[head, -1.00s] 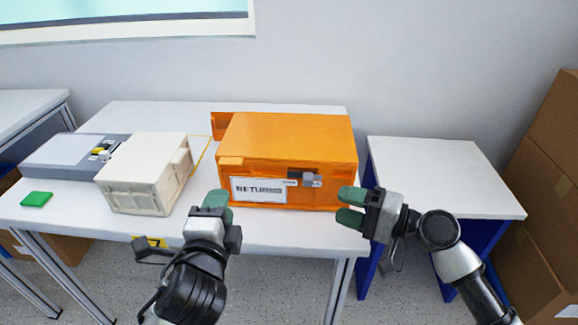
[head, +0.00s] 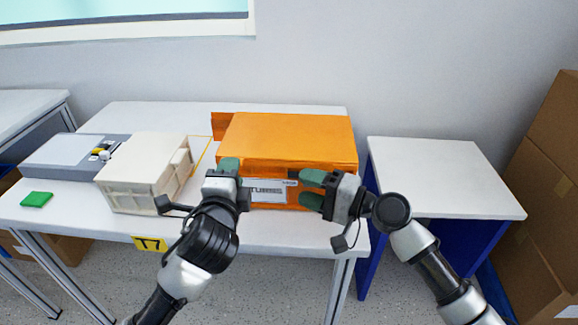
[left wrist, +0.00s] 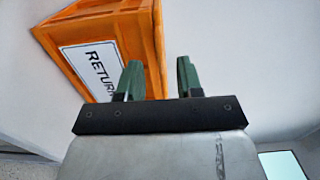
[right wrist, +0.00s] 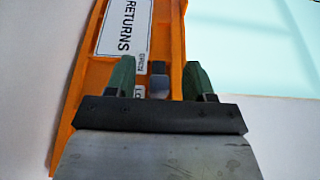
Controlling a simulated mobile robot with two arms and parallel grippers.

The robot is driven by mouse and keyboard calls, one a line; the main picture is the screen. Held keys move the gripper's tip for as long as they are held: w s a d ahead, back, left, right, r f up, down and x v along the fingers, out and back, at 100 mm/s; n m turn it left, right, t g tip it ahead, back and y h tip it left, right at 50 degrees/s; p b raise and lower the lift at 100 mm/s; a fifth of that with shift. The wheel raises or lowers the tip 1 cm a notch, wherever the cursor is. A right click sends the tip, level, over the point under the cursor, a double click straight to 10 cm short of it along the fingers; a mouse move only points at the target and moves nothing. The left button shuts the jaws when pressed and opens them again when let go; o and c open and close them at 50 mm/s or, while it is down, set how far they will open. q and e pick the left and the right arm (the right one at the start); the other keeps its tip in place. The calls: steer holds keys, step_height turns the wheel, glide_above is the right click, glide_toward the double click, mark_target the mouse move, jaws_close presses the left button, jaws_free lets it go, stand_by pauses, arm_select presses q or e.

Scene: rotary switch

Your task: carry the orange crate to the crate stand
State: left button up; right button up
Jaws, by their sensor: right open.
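The orange crate (head: 290,135) sits on the long white table, with a white RETURNS label on its front face. It also shows in the left wrist view (left wrist: 150,35) and the right wrist view (right wrist: 163,40). My left gripper (head: 228,166) is at the crate's front left, fingers apart and nothing between them that I can make out. My right gripper (head: 311,189) is open in front of the crate's right part, near a small grey part on its face (right wrist: 158,80). Contact cannot be told. The stand, a low white-topped table with blue legs (head: 440,175), is to the right.
A cream bin (head: 145,170), a grey device (head: 62,152) and a green block (head: 36,200) are on the long table (head: 90,220) to the left. Cardboard boxes (head: 550,190) stand at the far right. The stand's top is clear.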

arm_select(q)
steer(key=shift+w, duration=1.2)
arm_select(e)
steer(key=shift+x, duration=1.25)
arm_select(q)
steer(key=shift+c, duration=0.3)
arm_select(e)
steer(key=shift+c, duration=0.3)
arm_select(q)
steer(key=c, duration=0.5)
arm_select(e)
steer(key=c, duration=0.5)
arm_select(q)
jaws_close()
arm_select(e)
jaws_close()
arm_select(q)
steer(key=shift+r, duration=0.1)
